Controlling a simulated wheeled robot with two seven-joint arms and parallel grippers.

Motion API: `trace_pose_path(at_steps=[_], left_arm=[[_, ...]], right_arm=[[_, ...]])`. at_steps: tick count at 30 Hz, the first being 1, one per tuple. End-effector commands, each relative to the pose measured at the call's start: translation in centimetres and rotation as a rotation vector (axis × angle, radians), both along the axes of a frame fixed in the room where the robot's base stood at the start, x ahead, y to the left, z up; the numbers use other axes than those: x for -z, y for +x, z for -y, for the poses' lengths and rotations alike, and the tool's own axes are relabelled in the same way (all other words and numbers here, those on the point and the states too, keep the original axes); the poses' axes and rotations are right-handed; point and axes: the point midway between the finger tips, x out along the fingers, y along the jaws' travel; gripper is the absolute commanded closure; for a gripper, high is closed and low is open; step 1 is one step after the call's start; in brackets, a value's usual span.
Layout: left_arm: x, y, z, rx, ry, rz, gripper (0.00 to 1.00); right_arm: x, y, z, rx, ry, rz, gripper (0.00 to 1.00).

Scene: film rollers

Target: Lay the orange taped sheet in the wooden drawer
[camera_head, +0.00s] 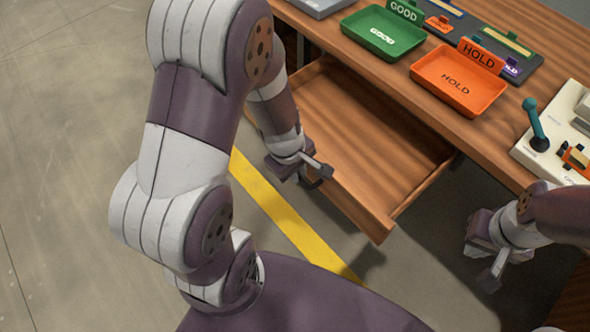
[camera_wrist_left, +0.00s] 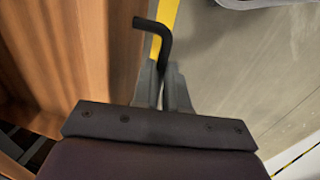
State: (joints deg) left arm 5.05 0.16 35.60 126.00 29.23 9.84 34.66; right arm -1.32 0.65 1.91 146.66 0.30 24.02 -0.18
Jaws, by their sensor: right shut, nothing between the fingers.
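The wooden drawer (camera_head: 365,130) is pulled out from the desk and its visible inside is empty. My left gripper (camera_head: 318,172) is at the drawer's front edge. The left wrist view shows its fingers (camera_wrist_left: 163,88) closed around the end of a black bent handle (camera_wrist_left: 155,27). An orange piece (camera_head: 576,157) sits on the pale machine at the right edge, partly cut off. A small orange label (camera_head: 438,24) lies near the back trays. I cannot tell which belongs to the orange taped sheet. My right gripper (camera_head: 491,278) is shut and empty, low beside the desk.
A green GOOD tray (camera_head: 383,45) and an orange HOLD tray (camera_head: 430,88) stand on the desk (camera_head: 400,75) above the drawer. A dark board (camera_head: 522,65) with coloured labels lies behind. A teal lever (camera_head: 535,120) rises from the machine. Yellow floor tape (camera_head: 285,218) runs below the drawer.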

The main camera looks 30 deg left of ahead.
Motion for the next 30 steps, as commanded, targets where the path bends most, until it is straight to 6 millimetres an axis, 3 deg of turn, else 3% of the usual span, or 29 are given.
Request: trace_pose_path(at_steps=[1, 3, 12, 14, 24, 30], left_arm=[[0.1, -0.1, 0.0, 0.000, 0.000, -0.003, 0.78], [0.1, -0.1, 0.0, 0.000, 0.000, -0.003, 0.62], [-0.4, -0.1, 0.0, 0.000, 0.000, -0.002, 0.62], [-1.4, -0.2, -0.1, 0.000, 0.000, 0.000, 0.62], [-10.3, -1.7, -0.7, 0.000, 0.000, 0.000, 0.62], [-12.4, -2.2, -0.9, -0.001, 0.000, -0.001, 0.62]], right_arm=[[0.0, 0.0, 0.0, 0.000, 0.000, 0.000, 1.00], [0.0, 0.0, 0.0, 0.000, 0.000, 0.000, 1.00], [-0.4, 0.0, 0.0, 0.000, 0.000, 0.000, 1.00], [-1.1, 0.0, 0.0, 0.000, 0.000, 0.000, 1.00], [-7.1, 0.0, 0.0, 0.000, 0.000, 0.001, 1.00], [-8.0, 0.0, 0.0, 0.000, 0.000, 0.000, 1.00]])
